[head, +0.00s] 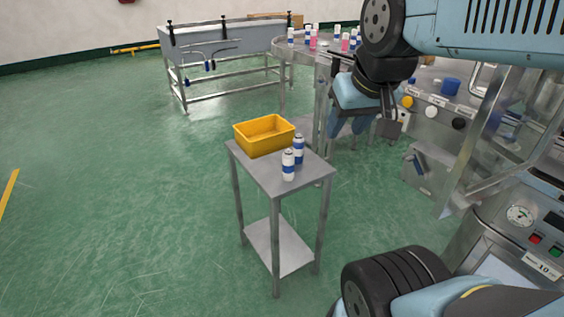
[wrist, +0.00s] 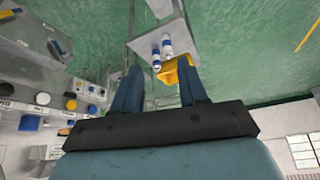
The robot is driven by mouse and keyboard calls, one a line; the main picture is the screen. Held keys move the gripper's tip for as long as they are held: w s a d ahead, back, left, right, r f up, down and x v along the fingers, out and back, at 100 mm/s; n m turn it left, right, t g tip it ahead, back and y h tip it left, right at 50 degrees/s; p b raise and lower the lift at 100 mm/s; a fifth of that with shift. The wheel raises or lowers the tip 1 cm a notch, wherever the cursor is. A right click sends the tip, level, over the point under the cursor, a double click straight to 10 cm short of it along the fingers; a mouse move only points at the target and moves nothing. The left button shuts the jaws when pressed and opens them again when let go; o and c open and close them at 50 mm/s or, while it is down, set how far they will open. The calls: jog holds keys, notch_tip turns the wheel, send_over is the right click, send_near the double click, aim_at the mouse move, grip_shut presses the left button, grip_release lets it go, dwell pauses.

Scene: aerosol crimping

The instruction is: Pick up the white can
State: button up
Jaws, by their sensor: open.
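Two white cans with blue bands stand upright on a small metal side table (head: 312,170). The nearer can (head: 288,165) is toward the table's front, and the other can (head: 298,148) is just behind it, beside a yellow bin. Both cans also show in the wrist view, one can (wrist: 167,48) and the other can (wrist: 156,58), far beyond the fingers. My gripper (wrist: 158,72) is open and empty. In the head view it hangs to the right of the side table and well apart from the cans; its fingertips point down.
The yellow bin (head: 264,134) sits on the back left of the side table. Several white and pink cans stand on a steel rotary table (head: 300,56) behind. A machine with knobs and a gauge (head: 520,215) fills the right.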

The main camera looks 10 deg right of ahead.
jog(key=shift+o, duration=1.4)
jog(key=shift+w+f, duration=0.1)
jog(key=shift+o, duration=0.7)
jog(key=shift+w+d+f+g, duration=0.15)
jog(key=shift+f+g, duration=0.15)
jog(key=shift+o, duration=1)
jog(key=w+d+f+n+g+h, duration=0.4)
jog(key=w+f+n+g+h, duration=0.1)
jog(key=f, duration=0.3)
jog(key=shift+w+f+g+h, duration=0.4)
jog(key=shift+w+h, duration=0.2)
jog(key=shift+h, duration=0.1)
jog(key=w+f+n+h, duration=0.7)
jog(key=w, duration=0.2)
jog(key=n+t+y, duration=0.1)
jog(key=n+t, duration=1.3)
jog(key=n, duration=0.1)
send_near(285, 171)
jog(key=x, duration=1.2)
jog(key=shift+w+d, duration=0.1)
jog(key=shift+d, duration=0.05)
